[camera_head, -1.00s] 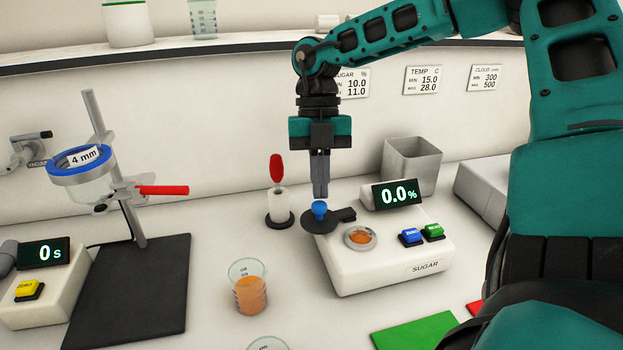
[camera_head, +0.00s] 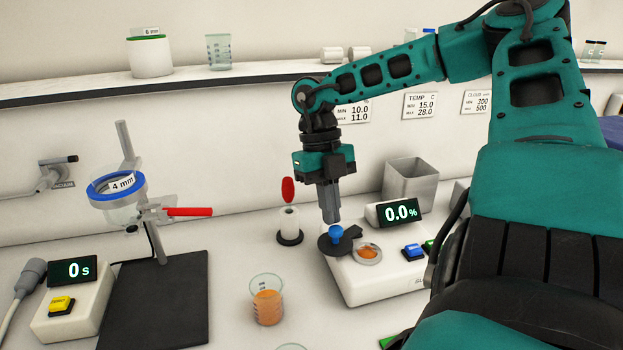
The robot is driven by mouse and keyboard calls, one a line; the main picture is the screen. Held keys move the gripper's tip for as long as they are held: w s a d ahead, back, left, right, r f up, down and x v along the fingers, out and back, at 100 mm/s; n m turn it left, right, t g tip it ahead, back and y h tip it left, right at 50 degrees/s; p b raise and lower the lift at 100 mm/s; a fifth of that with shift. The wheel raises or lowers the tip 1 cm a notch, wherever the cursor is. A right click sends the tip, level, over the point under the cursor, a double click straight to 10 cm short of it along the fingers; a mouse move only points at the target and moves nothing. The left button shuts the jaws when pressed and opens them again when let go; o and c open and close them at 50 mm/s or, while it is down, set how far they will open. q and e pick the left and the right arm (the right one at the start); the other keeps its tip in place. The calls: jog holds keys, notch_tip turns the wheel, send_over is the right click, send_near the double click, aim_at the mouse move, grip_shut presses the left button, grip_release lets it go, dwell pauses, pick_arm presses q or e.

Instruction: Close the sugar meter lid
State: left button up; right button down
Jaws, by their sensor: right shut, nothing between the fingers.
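The white sugar meter (camera_head: 375,284) stands on the bench with its display (camera_head: 398,212) reading 0.0%. Its round black lid (camera_head: 347,247) with a blue knob (camera_head: 336,233) is swung out to the left of the sample well (camera_head: 368,252). The well is uncovered and shows orange liquid. My right gripper (camera_head: 332,220) points down with its fingers together, its tips right at the blue knob. I cannot tell whether they touch it. Nothing is held. My left gripper is not in view.
A beaker of orange juice (camera_head: 267,303) stands in front left of the meter. A red-handled tool in a holder (camera_head: 289,222) is just behind left. A metal bin (camera_head: 410,184) stands behind the meter. A ring stand (camera_head: 130,190) and timer (camera_head: 72,297) are further left.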

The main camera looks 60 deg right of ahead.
aim_at(350, 246)
jog(key=shift+s+a, duration=0.15)
jog(key=shift+s, duration=0.1)
jog(key=shift+s+a+n, duration=0.1)
jog(key=shift+s+n, duration=0.05)
jog(key=shift+n, duration=0.45)
jog(key=shift+s+a+n+h, duration=0.15)
jog(key=shift+s+n+h, duration=0.3)
jog(key=shift+n, duration=0.45)
jog(key=n, duration=0.1)
jog(key=s+n+h, duration=0.1)
jog(key=n, duration=0.1)
jog(key=shift+s+a, duration=0.15)
jog(key=shift+a, duration=0.05)
jog(key=n, duration=0.1)
jog(key=s+n+h, duration=0.1)
jog(key=shift+f+n+b, duration=0.1)
jog(key=shift+n+b, duration=0.2)
jog(key=shift+s+n, duration=0.1)
jog(key=shift+n, duration=0.2)
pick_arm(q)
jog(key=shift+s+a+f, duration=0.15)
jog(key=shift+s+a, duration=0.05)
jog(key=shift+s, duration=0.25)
pick_arm(e)
jog(key=shift+s+d, duration=0.1)
jog(key=shift+s, duration=0.25)
